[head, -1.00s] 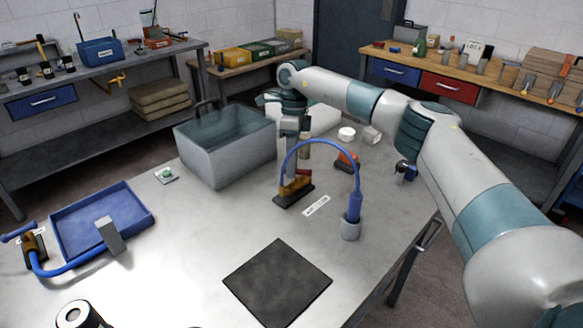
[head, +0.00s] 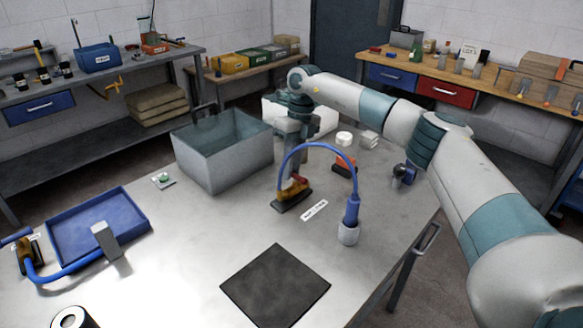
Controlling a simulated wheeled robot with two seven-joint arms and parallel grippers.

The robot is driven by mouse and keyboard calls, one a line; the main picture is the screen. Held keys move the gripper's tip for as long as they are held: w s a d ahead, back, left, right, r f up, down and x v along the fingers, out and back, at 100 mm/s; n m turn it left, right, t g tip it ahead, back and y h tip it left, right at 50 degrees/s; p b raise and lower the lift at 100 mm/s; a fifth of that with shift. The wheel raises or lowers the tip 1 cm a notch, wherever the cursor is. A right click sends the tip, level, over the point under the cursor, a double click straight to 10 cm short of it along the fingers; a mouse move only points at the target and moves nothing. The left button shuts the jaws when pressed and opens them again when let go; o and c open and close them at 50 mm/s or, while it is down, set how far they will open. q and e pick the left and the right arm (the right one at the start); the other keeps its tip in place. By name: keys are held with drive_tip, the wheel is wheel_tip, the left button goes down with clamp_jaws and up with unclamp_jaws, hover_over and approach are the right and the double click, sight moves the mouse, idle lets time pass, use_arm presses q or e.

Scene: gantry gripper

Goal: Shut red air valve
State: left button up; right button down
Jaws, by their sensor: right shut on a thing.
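The air valve, a brass body (head: 291,190) on a dark base, stands on the metal table in the middle of the head view. Its small red handle (head: 299,181) shows at the top, partly covered by my gripper. A blue hose (head: 318,146) arches from the valve to a blue nozzle in a light cup. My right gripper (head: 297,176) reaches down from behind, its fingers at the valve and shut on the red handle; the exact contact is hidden. My left gripper is not in view.
A grey open bin (head: 222,160) stands left of my right gripper. A red and black object (head: 345,164) is close on its right. A second blue-hosed valve (head: 28,252) and a blue tray (head: 98,222) are at the left. A dark mat (head: 275,285) lies in front.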

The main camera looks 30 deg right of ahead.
drive_tip(key=shift+w+r, duration=0.15)
drive_tip(key=shift+r, duration=0.05)
drive_tip(key=c, duration=1.8)
unclamp_jaws()
drive_tip(key=shift+o, duration=0.2)
drive_tip(key=shift+f, duration=0.1)
